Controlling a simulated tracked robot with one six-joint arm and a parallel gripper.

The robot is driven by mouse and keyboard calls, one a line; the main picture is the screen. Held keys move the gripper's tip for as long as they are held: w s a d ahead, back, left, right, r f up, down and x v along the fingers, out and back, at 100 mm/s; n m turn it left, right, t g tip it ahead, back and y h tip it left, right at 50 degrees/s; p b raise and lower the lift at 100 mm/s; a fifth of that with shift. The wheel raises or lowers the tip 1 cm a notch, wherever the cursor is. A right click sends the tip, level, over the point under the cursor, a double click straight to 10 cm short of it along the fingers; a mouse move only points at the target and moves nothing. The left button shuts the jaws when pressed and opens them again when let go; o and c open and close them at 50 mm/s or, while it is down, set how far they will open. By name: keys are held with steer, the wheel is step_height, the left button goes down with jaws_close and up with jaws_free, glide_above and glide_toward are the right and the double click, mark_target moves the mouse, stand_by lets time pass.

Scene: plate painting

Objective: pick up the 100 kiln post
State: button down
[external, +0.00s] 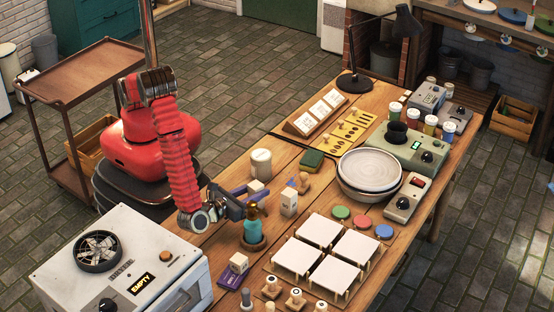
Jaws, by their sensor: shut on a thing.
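My gripper (255,196) reaches right from the end of the red arm, low over the left part of the wooden table. It is shut on a small pale block (256,187), which looks like a kiln post, between its bluish fingers. A taller white post (289,203) with dark marking stands upright on the table just right of the gripper. Another pale block (238,261) sits on a purple, labelled piece near the white kiln box. The markings are too small to read, so I cannot tell which post is the 100.
A teal bottle (252,231) in a brown holder stands close below the gripper. A pale canister (261,162) stands behind it. White tiles (319,230) on racks and stacked plates (369,171) lie to the right. The white box marked EMPTY (121,262) is at front left.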

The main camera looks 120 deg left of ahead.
steer(key=shift+r, duration=0.1)
step_height(320, 180, up, 10)
steer(key=shift+f, duration=0.1)
stand_by(0.6)
stand_by(0.5)
